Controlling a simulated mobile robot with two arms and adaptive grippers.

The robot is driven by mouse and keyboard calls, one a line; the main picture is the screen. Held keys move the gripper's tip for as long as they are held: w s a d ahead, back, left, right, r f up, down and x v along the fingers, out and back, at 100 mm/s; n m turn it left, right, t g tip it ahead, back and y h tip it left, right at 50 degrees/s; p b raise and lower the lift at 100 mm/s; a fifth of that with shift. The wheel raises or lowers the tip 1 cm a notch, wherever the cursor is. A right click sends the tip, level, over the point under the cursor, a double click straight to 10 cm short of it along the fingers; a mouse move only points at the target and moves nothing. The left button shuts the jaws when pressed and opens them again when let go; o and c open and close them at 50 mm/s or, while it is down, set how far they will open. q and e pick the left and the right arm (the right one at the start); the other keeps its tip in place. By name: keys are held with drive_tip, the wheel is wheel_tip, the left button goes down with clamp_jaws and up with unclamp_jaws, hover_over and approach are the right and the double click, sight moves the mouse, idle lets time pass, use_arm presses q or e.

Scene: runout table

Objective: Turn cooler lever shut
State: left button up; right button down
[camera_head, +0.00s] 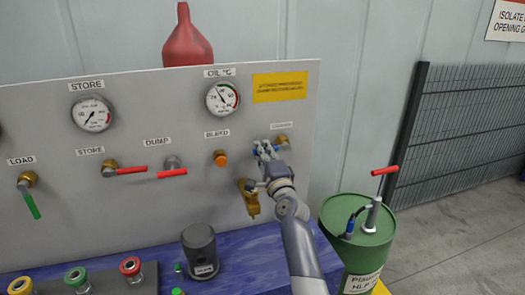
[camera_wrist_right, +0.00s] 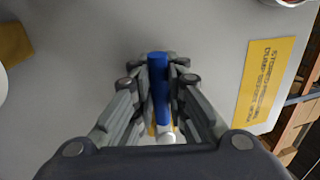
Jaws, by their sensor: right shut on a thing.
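The cooler lever is a blue handle (camera_wrist_right: 159,85) that shows between the fingers in the right wrist view. Its brass valve body (camera_head: 282,141) sits on the grey panel under a small label at the right. My right gripper (camera_head: 264,151) is at the panel, shut on the blue lever; it also shows in the right wrist view (camera_wrist_right: 160,80). In the head view the lever is mostly covered by the fingers, and it seems to reach left from the valve. My left gripper is not in view.
A brass fitting (camera_head: 249,198) hangs on the panel just below my right gripper. The orange bleed knob (camera_head: 220,158) and red dump lever (camera_head: 172,174) are to the left. A green drum (camera_head: 357,240) with a red-handled pump stands at the right. A grey cylinder (camera_head: 200,250) stands on the blue table.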

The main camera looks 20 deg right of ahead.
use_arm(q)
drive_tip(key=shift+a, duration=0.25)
use_arm(e)
drive_tip(key=shift+f, duration=0.2)
drive_tip(key=c, duration=1.6)
unclamp_jaws()
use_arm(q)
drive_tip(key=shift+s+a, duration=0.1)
use_arm(e)
drive_tip(key=shift+r, duration=0.15)
